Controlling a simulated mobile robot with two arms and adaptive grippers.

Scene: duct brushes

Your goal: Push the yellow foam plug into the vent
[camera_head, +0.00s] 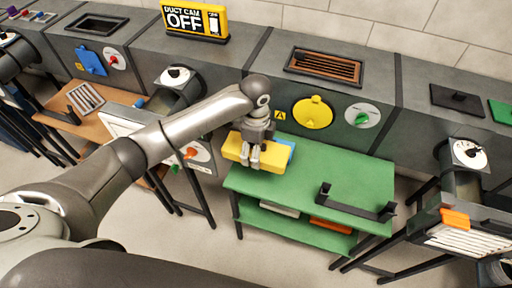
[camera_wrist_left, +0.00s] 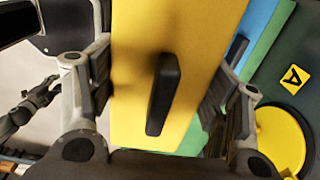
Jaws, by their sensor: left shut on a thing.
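The yellow foam plug (camera_head: 236,149) is a block with a black handle (camera_wrist_left: 163,95) on its face. My left gripper (camera_head: 254,160) is shut on it, one finger on each side in the left wrist view (camera_wrist_left: 160,100). The plug is over the left end of the green table (camera_head: 300,185); I cannot tell whether it touches it. A vent opening with brown slats (camera_head: 324,66) is in the duct top behind, and a yellow round cover (camera_head: 313,112) is on the duct front. A gripper, apparently my right one (camera_wrist_left: 30,108), shows small at the left wrist view's left edge; its fingers are unclear.
A blue item (camera_head: 287,150) lies beside the plug on the green table. A black bracket (camera_head: 355,204) stands on the table's right part. A "DUCT CAM OFF" sign (camera_head: 192,20) stands on the duct. A slatted filter (camera_head: 470,240) is at the right.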

